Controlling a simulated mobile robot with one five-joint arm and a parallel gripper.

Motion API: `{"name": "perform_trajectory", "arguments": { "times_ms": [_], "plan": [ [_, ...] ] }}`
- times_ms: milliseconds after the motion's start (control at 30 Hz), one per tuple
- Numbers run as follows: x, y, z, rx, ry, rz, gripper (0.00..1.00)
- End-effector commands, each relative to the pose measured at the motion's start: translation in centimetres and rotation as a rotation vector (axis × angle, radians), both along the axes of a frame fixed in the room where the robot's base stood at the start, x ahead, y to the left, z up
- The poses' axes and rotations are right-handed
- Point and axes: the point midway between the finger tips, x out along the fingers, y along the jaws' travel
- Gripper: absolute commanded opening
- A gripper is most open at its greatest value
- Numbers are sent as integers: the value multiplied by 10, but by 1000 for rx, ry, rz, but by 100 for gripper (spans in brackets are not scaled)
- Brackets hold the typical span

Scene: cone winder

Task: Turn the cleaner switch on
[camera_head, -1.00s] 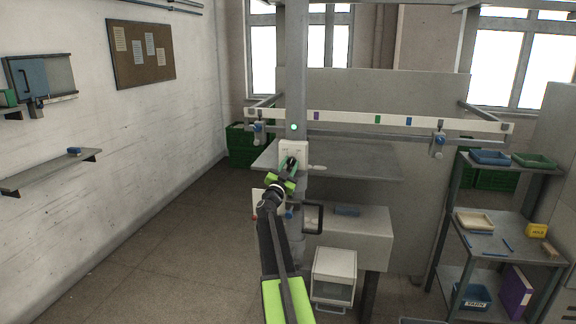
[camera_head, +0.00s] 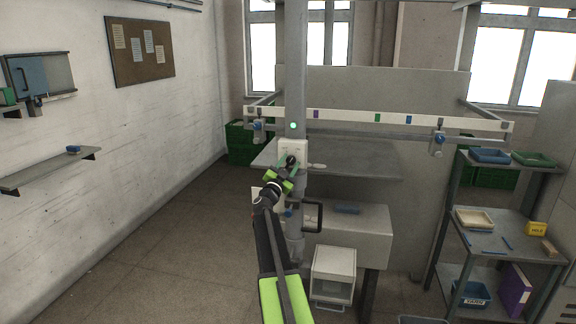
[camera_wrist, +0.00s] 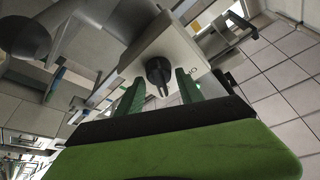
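The cleaner switch is a black rotary knob (camera_wrist: 158,72) on a white box (camera_wrist: 178,48). In the wrist view its pointer end faces the gripper, and lettering that looks like "ON" is printed to the right of the knob. The white box (camera_head: 293,148) also shows in the head view, fixed to the grey post. My gripper (camera_wrist: 160,82) is open, with one green finger on each side of the knob and a visible gap to it. In the head view my gripper (camera_head: 287,165) is at the box and partly covers the knob.
A green lamp (camera_head: 293,126) is lit on the post above the box. A light lever (camera_head: 317,166) sticks out right of the box, and a dark looped handle (camera_head: 313,214) is below it. A grey table (camera_head: 360,160) lies behind. A shelf rack (camera_head: 487,245) stands at the right.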

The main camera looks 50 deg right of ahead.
Motion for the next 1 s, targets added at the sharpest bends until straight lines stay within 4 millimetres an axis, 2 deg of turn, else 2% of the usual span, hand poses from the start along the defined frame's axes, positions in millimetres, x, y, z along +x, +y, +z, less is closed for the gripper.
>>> {"name": "perform_trajectory", "arguments": {
  "times_ms": [67,333,467,567,900,1000],
  "plan": [
    [0,0,0,-1,0,-1,55],
    [-1,1,0,-2,0,-1,55],
    [-6,12,-5,-2,0,-1,55],
    [-14,32,-14,-2,0,-1,55],
    [-47,117,-46,-2,-1,1,55],
    [-53,135,-52,-1,0,0,55]
  ]
}}
